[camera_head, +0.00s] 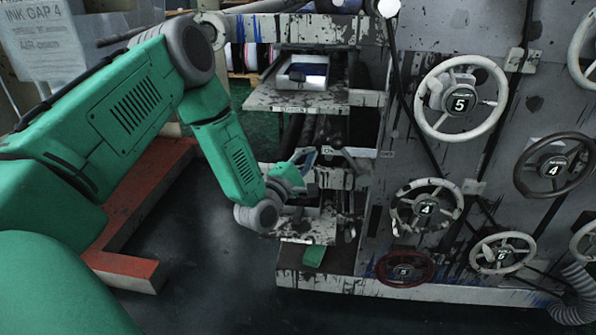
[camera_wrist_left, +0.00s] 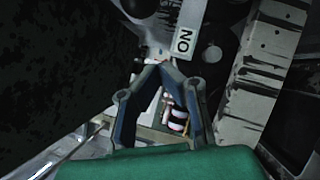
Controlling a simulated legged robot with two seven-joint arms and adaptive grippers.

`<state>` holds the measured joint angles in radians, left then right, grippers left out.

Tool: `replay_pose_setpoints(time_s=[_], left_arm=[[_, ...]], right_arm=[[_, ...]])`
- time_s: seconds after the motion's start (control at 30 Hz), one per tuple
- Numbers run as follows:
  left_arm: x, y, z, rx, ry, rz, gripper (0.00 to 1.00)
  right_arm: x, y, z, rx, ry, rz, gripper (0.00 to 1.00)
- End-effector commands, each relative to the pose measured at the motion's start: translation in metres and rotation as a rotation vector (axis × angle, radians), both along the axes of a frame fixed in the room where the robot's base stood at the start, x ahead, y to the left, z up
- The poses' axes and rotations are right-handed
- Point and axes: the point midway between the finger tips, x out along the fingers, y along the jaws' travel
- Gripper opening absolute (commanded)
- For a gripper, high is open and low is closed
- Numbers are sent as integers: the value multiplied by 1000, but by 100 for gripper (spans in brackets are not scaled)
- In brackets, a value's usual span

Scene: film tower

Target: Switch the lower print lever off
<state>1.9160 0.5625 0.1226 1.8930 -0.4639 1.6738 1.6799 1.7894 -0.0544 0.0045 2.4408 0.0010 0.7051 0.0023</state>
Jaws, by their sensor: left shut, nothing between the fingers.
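My left gripper (camera_head: 306,160) is at the lower shelf level of the machine, at the end of my green arm. In the left wrist view its dark blue-grey fingers (camera_wrist_left: 163,68) come together at the tips, with nothing held between them. A white label reading "ON" (camera_wrist_left: 183,42) is just beyond the fingertips. A dark round knob (camera_wrist_left: 212,54) sits right of the label, apart from the fingers. I cannot tell whether it belongs to the lower print lever, and I cannot make out that lever's position. My right gripper is in neither view.
The machine's grey panel (camera_head: 480,140) carries several handwheels, including a white one marked 5 (camera_head: 461,98). An upper shelf (camera_head: 310,100) juts out above my gripper. A red floor beam (camera_head: 130,268) lies at left, and the dark floor (camera_head: 210,255) between is clear.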

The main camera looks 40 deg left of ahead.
Motion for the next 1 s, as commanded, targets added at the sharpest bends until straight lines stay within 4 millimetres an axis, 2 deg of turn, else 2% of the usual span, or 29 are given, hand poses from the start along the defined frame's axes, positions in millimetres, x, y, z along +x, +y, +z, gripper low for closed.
replay_pose_setpoints(time_s=[0.03,0.07,0.2,0.33,0.77,1.0], left_arm=[[10,1,1,2,-3,1,0],[12,-4,3,0,-3,-2,0],[14,-22,12,-1,0,-1,0],[16,-31,16,0,1,0,0],[17,-34,18,1,2,2,0],[18,-36,24,33,21,1,0]], right_arm=[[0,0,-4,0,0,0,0],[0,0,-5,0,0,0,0],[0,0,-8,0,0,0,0],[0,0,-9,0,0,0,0],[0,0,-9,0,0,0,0],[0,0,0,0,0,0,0]])
